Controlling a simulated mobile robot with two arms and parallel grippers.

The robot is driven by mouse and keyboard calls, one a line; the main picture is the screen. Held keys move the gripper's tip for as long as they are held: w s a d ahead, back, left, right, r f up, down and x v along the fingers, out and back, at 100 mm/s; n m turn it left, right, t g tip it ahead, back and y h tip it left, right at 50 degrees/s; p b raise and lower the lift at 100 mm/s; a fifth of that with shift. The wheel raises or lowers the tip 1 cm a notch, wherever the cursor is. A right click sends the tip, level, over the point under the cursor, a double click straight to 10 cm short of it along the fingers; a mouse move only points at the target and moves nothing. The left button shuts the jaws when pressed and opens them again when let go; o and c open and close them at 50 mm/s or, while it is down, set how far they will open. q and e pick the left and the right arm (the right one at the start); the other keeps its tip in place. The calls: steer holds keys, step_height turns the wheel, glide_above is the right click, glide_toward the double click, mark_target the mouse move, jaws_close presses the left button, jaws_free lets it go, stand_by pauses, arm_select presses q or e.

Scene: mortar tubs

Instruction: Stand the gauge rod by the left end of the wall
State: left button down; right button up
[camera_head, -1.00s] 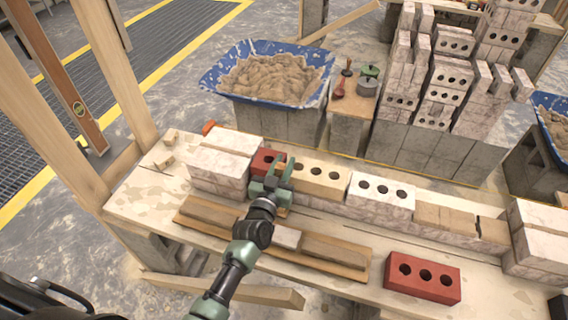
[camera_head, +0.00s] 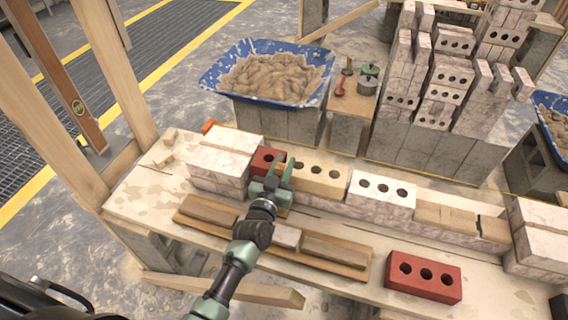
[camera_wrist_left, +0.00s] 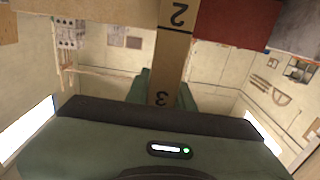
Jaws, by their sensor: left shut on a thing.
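Whether the rod's foot touches anything is hidden.
Wooden strips (camera_head: 325,255) lie on a board in front of the wall. A loose red holed brick (camera_head: 423,277) lies at the front right of the bench (camera_head: 150,205). A blue mortar tub (camera_head: 268,75) and a brick pile (camera_head: 440,95) stand behind.

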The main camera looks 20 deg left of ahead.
arm_select(q)
steer(key=c, duration=1.1)
jaws_free()
